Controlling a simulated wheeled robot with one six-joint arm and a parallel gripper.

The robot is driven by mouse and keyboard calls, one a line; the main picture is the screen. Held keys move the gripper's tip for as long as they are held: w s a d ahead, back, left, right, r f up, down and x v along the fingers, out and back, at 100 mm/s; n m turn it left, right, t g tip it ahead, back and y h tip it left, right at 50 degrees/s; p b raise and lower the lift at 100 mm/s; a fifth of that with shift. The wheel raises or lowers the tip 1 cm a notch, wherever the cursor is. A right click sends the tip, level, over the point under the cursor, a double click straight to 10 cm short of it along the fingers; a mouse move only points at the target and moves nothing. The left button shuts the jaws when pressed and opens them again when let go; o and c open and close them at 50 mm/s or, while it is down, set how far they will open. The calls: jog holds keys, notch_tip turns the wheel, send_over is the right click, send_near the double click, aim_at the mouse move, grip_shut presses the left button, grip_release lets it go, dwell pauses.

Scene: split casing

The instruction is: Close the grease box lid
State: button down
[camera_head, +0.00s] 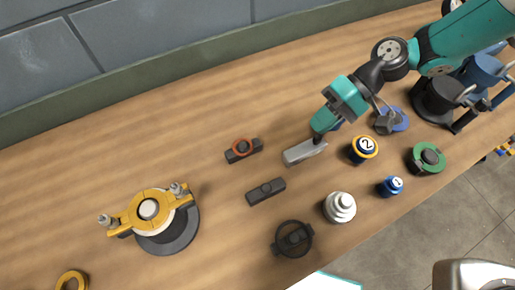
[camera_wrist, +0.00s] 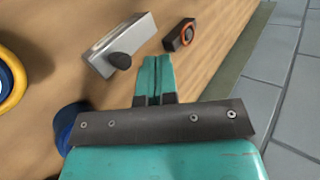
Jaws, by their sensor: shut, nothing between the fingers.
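The likely grease box is a small silver-grey oblong box (camera_head: 304,152) on the wooden table, right of the middle in the head view. In the wrist view the box (camera_wrist: 118,42) lies ahead and to the left, with a dark rounded knob (camera_wrist: 120,61) at its near end. I cannot make out a separate lid or whether it stands open. My gripper (camera_head: 318,134) is teal and points down at the box's far right end. In the wrist view its fingers (camera_wrist: 155,60) are together and empty, just right of the knob; contact cannot be told.
A dark block with an orange ring (camera_head: 242,149) lies left of the box, and a plain dark block (camera_head: 266,191) in front. A "2" jar (camera_head: 364,148), a blue disc (camera_head: 393,119) and a white stepped piece (camera_head: 340,207) stand nearby. A yellow clamp (camera_head: 150,210) is farther left.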

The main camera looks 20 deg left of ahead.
jog(key=shift+w+d+f+b, duration=0.25)
jog(key=shift+w+d+f, duration=0.05)
jog(key=shift+f, duration=0.25)
jog(key=shift+w+d+f+b, duration=0.25)
jog(key=shift+w+f, duration=0.05)
jog(key=shift+f, duration=0.3)
jog(key=shift+w+d+f+b, duration=0.25)
jog(key=shift+w+d+f, duration=0.05)
jog(key=shift+f, duration=0.25)
jog(key=shift+f, duration=0.1)
